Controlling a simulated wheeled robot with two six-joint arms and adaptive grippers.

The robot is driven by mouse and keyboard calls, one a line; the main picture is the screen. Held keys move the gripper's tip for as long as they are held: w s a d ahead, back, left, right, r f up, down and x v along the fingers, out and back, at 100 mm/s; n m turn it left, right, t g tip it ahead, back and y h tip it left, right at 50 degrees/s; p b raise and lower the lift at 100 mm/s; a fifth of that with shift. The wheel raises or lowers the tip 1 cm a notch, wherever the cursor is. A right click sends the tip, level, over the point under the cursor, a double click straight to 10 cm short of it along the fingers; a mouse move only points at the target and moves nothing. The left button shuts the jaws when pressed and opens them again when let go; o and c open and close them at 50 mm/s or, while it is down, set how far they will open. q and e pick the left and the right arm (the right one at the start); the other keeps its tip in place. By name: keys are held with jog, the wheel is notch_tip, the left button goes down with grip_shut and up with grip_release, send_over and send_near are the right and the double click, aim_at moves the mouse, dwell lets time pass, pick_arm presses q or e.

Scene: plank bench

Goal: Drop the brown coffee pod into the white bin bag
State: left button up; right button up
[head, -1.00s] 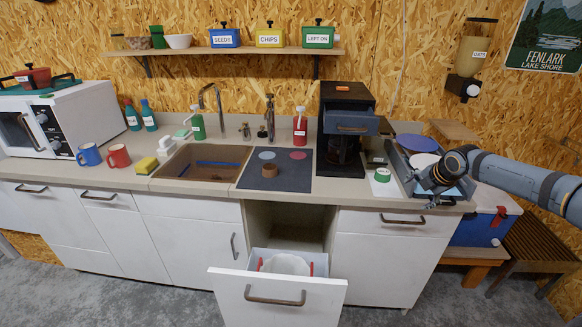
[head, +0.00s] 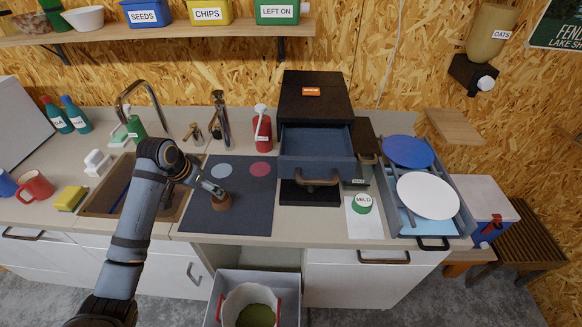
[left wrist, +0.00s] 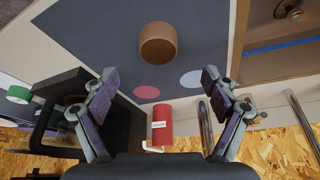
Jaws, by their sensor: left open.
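The brown coffee pod (head: 221,202) stands on the dark mat (head: 254,218) right of the sink. It also shows as a brown cylinder in the left wrist view (left wrist: 158,45). My left gripper (head: 208,187) is close to the pod in the head view and partly overlaps it. In the left wrist view my left gripper (left wrist: 157,78) has its fingers spread wide, with nothing between them; the pod lies beyond the fingertips. The white bin bag (head: 240,300) lines the pulled-out drawer (head: 290,287) below the counter, with something olive green at its bottom. My right gripper is out of view.
The sink (head: 100,200) lies left.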

aim_at(218, 200)
pick_arm(q)
jog(key=shift+w+d+r, duration=0.4)
jog(key=shift+w+r, duration=0.05)
jog(key=shift+r, duration=0.1)
jog(key=x, duration=0.4)
jog(key=shift+s+d+f+p, duration=0.1)
jog(key=shift+s+f+p, duration=0.05)
jog(key=shift+f+p, duration=0.3)
jog(key=shift+f, duration=0.15)
jog(key=x, duration=0.1)
jog(key=p+x, duration=0.1)
jog(key=x, duration=0.1)
jog(key=shift+s+a+f+p, duration=0.25)
jog(key=shift+a+f+p, duration=0.05)
jog(key=shift+f+p, duration=0.1)
jog(key=shift+w+f, duration=0.3)
jog(key=shift+f, duration=0.2)
jog(key=shift+s+r, duration=0.1)
jog(key=c, duration=1.1)
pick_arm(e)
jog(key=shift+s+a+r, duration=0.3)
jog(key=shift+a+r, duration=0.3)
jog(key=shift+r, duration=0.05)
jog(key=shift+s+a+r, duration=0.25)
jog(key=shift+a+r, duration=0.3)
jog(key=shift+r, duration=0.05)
